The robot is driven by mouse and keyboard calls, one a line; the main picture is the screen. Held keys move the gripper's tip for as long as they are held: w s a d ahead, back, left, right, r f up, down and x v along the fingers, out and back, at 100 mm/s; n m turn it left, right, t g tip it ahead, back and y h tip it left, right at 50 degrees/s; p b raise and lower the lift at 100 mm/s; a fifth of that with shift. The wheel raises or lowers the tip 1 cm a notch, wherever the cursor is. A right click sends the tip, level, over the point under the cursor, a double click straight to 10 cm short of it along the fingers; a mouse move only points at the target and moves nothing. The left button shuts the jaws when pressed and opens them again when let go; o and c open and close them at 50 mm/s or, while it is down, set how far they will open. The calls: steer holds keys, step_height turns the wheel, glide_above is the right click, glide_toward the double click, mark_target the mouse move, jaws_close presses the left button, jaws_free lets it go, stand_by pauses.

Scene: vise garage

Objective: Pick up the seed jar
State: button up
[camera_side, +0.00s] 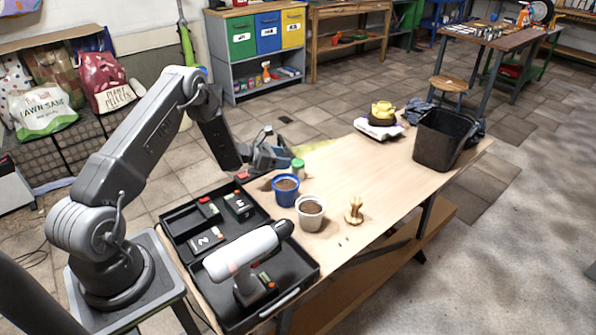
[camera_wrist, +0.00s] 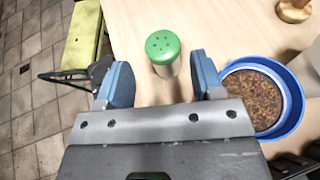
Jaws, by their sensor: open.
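The seed jar (camera_side: 298,168) is a small clear jar with a green lid, standing upright on the wooden table behind the blue pot. In the wrist view the jar (camera_wrist: 163,52) shows its green lid with holes, ahead of my gripper and between the lines of its two fingers. My gripper (camera_side: 278,155) is open and empty, just left of the jar in the side view. In the wrist view my gripper (camera_wrist: 152,82) has blue-grey fingers set wide apart. Whether a finger touches the jar cannot be told.
A blue pot (camera_side: 286,190) of brown filling stands close to the right finger. A white pot (camera_side: 310,213), a wooden knob-like piece (camera_side: 354,211), a black bin (camera_side: 441,140) and a scale with a yellow object (camera_side: 382,113) share the table. A black tray (camera_side: 300,262) holds a drill and batteries.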

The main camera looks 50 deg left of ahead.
mark_target(296, 162)
steer(key=w+f, duration=0.1)
steer(key=w+d+f, duration=0.1)
steer(key=w, duration=0.1)
steer(key=shift+w+f, duration=0.15)
steer(key=shift+f, duration=0.15)
steer(key=shift+w+d+f, duration=0.2)
steer(key=shift+w, duration=0.4)
steer(key=shift+c, duration=0.2)
steer(key=c, duration=0.7)
steer(key=shift+o, duration=0.2)
steer(key=shift+r, duration=0.1)
